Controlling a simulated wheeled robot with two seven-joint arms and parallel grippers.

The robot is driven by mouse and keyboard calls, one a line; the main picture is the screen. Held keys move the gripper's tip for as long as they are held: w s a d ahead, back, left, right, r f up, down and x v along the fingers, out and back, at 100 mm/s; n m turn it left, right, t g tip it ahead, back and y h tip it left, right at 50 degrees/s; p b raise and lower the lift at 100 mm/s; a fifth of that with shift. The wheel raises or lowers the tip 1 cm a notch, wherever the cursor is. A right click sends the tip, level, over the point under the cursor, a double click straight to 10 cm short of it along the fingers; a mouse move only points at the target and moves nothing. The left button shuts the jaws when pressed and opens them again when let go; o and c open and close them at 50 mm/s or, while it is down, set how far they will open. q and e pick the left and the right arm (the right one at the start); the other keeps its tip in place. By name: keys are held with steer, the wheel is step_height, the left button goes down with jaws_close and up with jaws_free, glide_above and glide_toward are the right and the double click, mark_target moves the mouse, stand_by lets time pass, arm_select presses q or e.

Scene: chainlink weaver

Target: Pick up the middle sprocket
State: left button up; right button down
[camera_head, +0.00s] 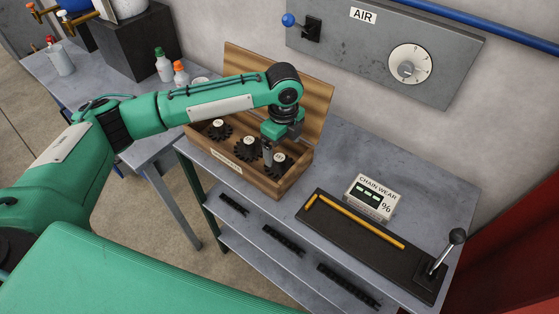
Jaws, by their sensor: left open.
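Three black sprockets with pale hubs stand in a row in an open wooden box on the grey bench. The middle sprocket (247,149) lies between the left sprocket (219,131) and the right sprocket (281,163). My left gripper (268,156) points down into the box (262,181), between the middle and right sprockets in the picture. It is open, and its fingertips are small and partly hidden. I cannot tell whether they touch a sprocket. My right gripper is not in view.
The box's raised lid (313,95) stands behind my gripper. To the right are a chain wear display (373,197) and a black tray (320,222) with a yellow bar and a lever (446,254). Bottles (163,66) stand on the left table. Dark chain pieces (283,241) lie on the lower shelf.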

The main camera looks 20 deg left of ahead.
mark_target(279, 157)
arm_select(q)
steer(key=shift+a+f+p, duration=0.1)
steer(key=shift+f+p, duration=0.2)
steer(key=shift+f, duration=0.15)
steer(key=f, duration=0.1)
steer(key=f+p, duration=0.1)
steer(key=f, duration=0.1)
steer(key=f+p, duration=0.1)
steer(key=shift+a+f, duration=0.35)
steer(key=shift+c, duration=1.3)
steer(key=c, duration=0.7)
steer(key=shift+c, duration=0.7)
steer(key=shift+r, duration=0.1)
